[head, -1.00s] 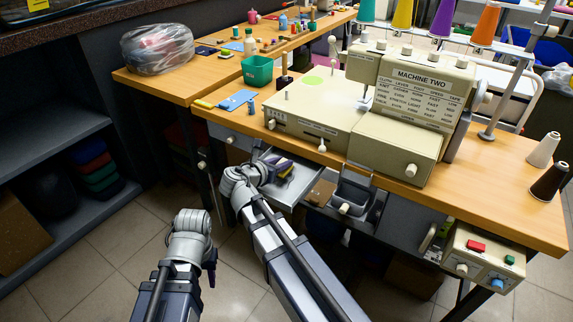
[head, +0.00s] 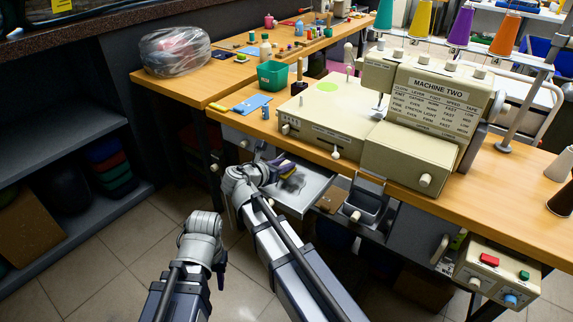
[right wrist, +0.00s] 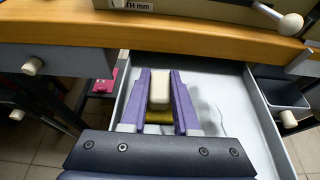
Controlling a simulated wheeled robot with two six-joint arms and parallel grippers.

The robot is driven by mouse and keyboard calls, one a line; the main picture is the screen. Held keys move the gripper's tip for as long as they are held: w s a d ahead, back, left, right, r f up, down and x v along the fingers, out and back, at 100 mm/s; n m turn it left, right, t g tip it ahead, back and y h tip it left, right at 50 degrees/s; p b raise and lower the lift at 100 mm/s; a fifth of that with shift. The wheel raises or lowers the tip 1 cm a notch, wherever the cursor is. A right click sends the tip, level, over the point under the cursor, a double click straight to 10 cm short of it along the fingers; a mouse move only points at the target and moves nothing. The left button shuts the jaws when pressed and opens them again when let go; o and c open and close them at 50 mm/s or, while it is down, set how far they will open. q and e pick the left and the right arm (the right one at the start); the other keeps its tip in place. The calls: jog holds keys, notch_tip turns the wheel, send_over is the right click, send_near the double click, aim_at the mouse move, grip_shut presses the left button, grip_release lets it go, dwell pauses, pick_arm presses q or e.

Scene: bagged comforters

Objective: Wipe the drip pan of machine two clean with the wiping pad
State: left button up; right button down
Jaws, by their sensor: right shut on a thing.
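Machine two (head: 420,105) is a cream sewing machine on the wooden table. The drip pan (head: 309,193), a grey metal tray, is pulled out below the table. A dark smudge (head: 291,184) shows on its floor in the head view; a thin dark line (right wrist: 218,115) shows in the right wrist view. My right gripper (head: 287,167) is over the pan's left part, its purple fingers shut on the wiping pad (right wrist: 159,92), with a white grip and olive underside. Whether the pad touches the floor is unclear. My left gripper (head: 221,272) hangs low at left, its fingers seen edge-on.
The table edge (right wrist: 180,42) runs just above the pan. A grey bin (head: 362,205) stands out right of the pan, and a control box (head: 497,273) hangs further right. A green box (head: 272,75) and blue cloth (head: 251,105) lie on the table. Floor is free at left.

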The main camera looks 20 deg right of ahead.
aim_at(307, 188)
jog(key=shift+s+a, duration=0.35)
jog(key=shift+a, duration=0.4)
jog(key=shift+s+d, duration=1.05)
jog(key=shift+s, duration=0.2)
jog(key=shift+s+d+f, duration=0.1)
jog(key=shift+s+d, duration=0.4)
jog(key=shift+s, duration=0.2)
jog(key=shift+s+d, duration=0.5)
jog(key=shift+s, duration=0.15)
jog(key=shift+s+d, duration=1)
jog(key=shift+s, duration=0.3)
jog(key=shift+a, duration=0.1)
